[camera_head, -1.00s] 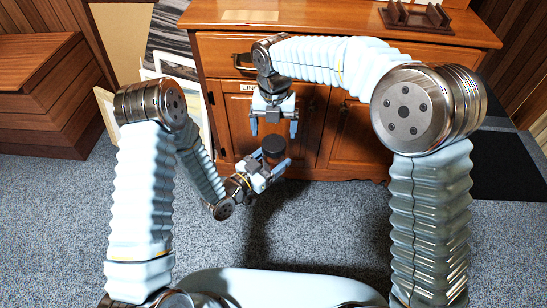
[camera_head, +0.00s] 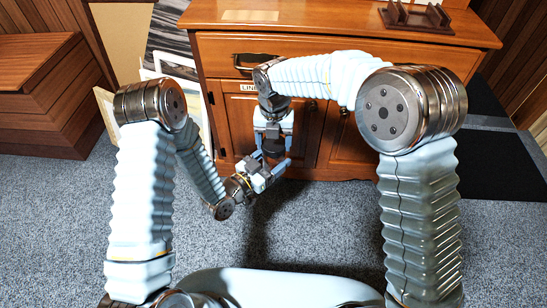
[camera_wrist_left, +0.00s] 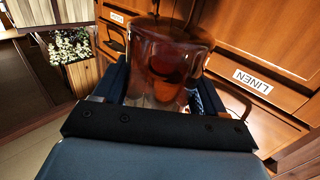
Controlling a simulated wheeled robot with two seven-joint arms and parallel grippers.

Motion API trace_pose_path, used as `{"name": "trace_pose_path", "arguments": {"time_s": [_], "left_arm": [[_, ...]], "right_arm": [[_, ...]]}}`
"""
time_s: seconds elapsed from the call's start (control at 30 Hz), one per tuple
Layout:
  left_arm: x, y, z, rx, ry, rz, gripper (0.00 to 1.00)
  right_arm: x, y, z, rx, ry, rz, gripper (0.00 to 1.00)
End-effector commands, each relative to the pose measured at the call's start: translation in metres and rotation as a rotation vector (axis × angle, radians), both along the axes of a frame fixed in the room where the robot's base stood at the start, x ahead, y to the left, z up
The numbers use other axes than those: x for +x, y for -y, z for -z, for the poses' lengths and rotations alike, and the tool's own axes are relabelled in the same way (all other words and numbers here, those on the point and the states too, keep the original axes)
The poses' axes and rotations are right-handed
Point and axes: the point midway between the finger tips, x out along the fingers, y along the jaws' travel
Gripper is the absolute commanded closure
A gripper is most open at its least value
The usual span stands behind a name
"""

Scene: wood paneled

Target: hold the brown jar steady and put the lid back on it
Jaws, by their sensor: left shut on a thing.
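The brown jar (camera_wrist_left: 168,58), glossy and see-through, is between my left gripper's fingers in the left wrist view. In the head view my left gripper (camera_head: 270,161) is shut on the jar, in the air before the cabinet. A dark round top (camera_head: 273,147), seemingly the lid, shows at the jar's upper end. I cannot tell how it sits on the jar. My right gripper (camera_head: 273,139) points down from above, right at this dark top. Its fingers overlap my left gripper in the picture, and I cannot tell if they grip the lid.
A wooden cabinet (camera_head: 345,18) with doors and drawers stands just behind the grippers. A wooden rack (camera_head: 417,17) stands on its top. Framed panels (camera_head: 178,65) lean at its left. Grey carpet (camera_head: 320,230) lies open below.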

Motion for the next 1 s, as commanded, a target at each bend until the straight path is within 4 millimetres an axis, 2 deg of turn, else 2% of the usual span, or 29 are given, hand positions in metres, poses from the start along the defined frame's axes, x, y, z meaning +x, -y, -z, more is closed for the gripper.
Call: {"name": "trace_pose_path", "arguments": {"time_s": [0.03, 0.1, 0.13, 0.27, 0.37, 0.77, 1.0], "left_arm": [[0.0001, 0.0, -0.0005, -0.001, 0.001, 0.0, 1.0], [0.0002, -0.0001, -0.0005, -0.001, 0.001, 0.0, 1.0], [0.0002, -0.0001, -0.0005, -0.001, 0.001, 0.0, 1.0], [0.0002, -0.0001, -0.0004, -0.001, 0.001, 0.0, 1.0], [0.0002, -0.0001, -0.0004, -0.001, 0.001, -0.001, 1.0], [0.0003, -0.0003, -0.0003, -0.001, 0.001, -0.001, 1.0], [0.0003, -0.0003, -0.0003, -0.001, 0.001, -0.001, 1.0]], "right_arm": [[0.0001, 0.0002, -0.0002, 0.0, 0.0, 0.0, 0.56], [0.0001, 0.0002, -0.0002, 0.0, 0.0, 0.0, 0.66], [0.0001, 0.0002, -0.0002, 0.0, 0.0, 0.001, 0.68], [0.0002, 0.0003, -0.0002, 0.0, 0.0, 0.068, 0.68], [0.0002, 0.0002, -0.0002, 0.0, 0.001, 0.257, 0.68], [0.0002, -0.0003, 0.0007, -0.003, 0.0, 1.446, 0.68], [0.0005, -0.0005, 0.0012, -0.004, -0.001, 2.196, 0.68]]}}
